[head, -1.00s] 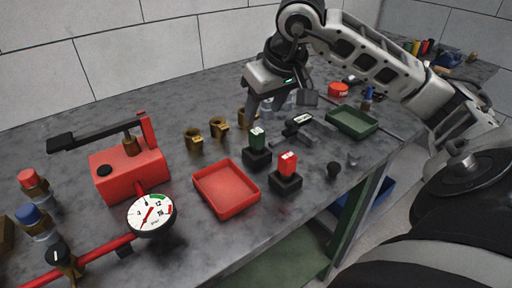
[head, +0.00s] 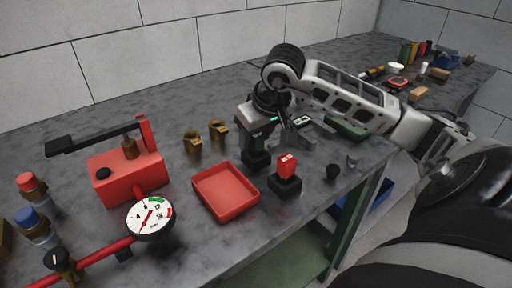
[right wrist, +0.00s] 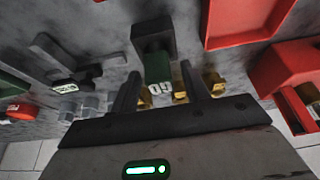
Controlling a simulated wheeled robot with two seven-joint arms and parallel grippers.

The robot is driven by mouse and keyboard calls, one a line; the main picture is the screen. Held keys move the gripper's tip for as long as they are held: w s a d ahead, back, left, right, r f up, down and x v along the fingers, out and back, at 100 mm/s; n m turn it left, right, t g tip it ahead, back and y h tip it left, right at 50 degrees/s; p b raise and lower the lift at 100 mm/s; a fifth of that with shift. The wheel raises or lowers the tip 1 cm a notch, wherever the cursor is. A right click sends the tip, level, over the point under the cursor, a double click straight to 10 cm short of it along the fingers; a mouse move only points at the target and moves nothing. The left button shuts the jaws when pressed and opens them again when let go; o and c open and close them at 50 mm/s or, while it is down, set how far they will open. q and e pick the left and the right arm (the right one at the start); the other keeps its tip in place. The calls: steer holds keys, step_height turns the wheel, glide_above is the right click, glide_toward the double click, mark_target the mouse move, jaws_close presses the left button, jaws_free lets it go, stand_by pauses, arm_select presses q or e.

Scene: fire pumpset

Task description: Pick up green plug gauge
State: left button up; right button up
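The green plug gauge (right wrist: 157,66), marked "GO", stands in a black base (right wrist: 152,32) in the right wrist view. In the head view my right gripper hides most of the gauge, and the black base (head: 256,160) shows below it. My right gripper (right wrist: 161,72) is open, with one finger on each side of the green block. Gaps show between the fingers and the block, so it is not clamped. My left gripper is not in view.
A red tray (head: 226,191) lies to the left of the gauges, and a green tray (head: 345,128) is partly behind my right arm. Brass fittings (head: 193,142) stand behind the red tray. A red pump (head: 127,170) with a dial gauge (head: 150,217) is further left.

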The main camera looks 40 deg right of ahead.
jaws_close()
steer(key=shift+r, duration=0.15)
